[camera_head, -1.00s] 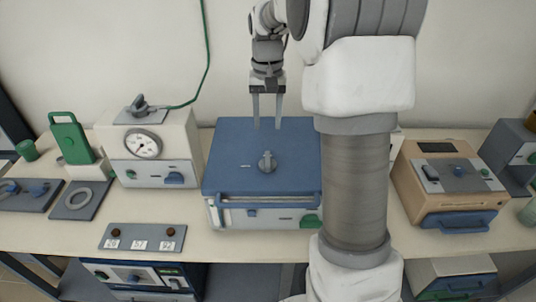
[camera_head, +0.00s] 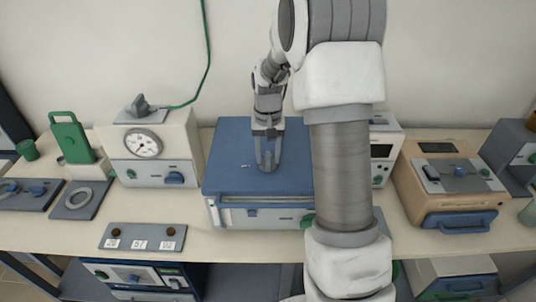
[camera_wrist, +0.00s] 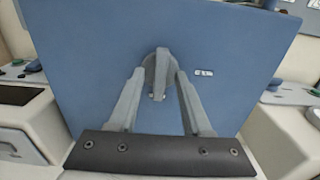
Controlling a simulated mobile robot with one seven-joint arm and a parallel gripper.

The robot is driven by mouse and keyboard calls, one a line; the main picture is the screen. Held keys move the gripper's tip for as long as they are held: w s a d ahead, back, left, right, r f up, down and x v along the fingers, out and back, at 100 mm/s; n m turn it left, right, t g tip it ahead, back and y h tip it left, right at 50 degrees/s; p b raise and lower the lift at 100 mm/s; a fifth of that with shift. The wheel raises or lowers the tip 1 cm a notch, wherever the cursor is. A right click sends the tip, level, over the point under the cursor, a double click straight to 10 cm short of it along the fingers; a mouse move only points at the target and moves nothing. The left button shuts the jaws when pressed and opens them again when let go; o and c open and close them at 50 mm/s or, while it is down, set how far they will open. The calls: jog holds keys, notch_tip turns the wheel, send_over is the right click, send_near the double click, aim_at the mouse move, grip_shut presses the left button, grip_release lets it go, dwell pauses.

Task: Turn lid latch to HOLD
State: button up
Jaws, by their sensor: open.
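The lid latch is a grey knob (camera_wrist: 158,70) on the flat blue lid (camera_wrist: 110,50) of a box-shaped furnace. A small label (camera_wrist: 203,72) lies on the lid beside the knob; its text is too small to read. My gripper (camera_wrist: 161,78) is open, with one finger on each side of the knob. I cannot tell whether the fingers touch it. In the head view my gripper (camera_head: 267,165) points down over the blue lid (camera_head: 230,160) and mostly hides the knob.
A white unit with a round dial (camera_head: 143,144) stands left of the furnace, and a tan unit (camera_head: 450,185) stands to the right. A grey plate with labels (camera_head: 143,237) lies at the front left. Bare bench (camera_head: 60,232) shows at the front left edge.

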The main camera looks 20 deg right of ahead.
grip_shut()
jog(key=shift+n, duration=0.4)
jog(key=n, duration=0.3)
jog(key=shift+n, duration=0.3)
jog(key=n, duration=0.4)
jog(key=shift+r+n, duration=0.1)
jog(key=shift+n, duration=0.2)
jog(key=n+p, duration=0.1)
jog(key=n, duration=0.3)
jog(key=shift+n+p, duration=0.6)
jog(key=shift+n, duration=1.9)
